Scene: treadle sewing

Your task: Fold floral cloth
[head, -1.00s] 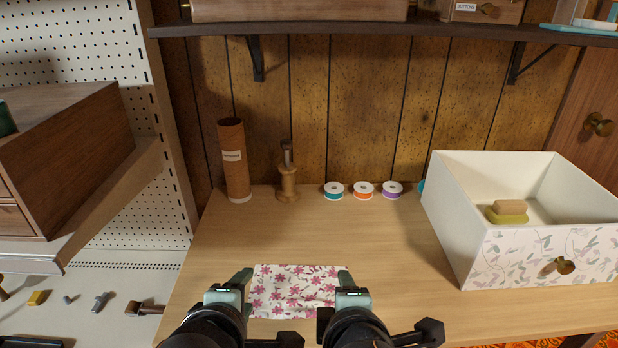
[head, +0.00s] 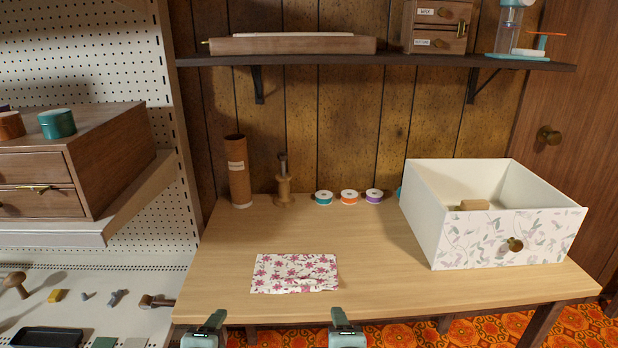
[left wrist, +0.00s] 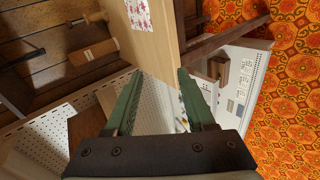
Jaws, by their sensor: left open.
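The floral cloth (head: 294,273), white with pink flowers, lies on the wooden table as a small rectangle, with creases along its near edge. A part of it also shows at the top of the left wrist view (left wrist: 138,14). My left gripper (head: 208,322) is at the bottom of the head view, in front of the table's near edge and apart from the cloth. In the left wrist view its two green fingers (left wrist: 160,74) are spread with nothing between them. My right gripper (head: 341,320) is also in front of the table edge, clear of the cloth; its jaw gap is not visible.
A white floral drawer box (head: 470,240) stands on the table's right. A cardboard tube (head: 238,170), a wooden spindle (head: 284,185) and several thread spools (head: 349,197) line the back. The table (head: 385,260) around the cloth is clear. A shelf (head: 390,60) overhangs the back.

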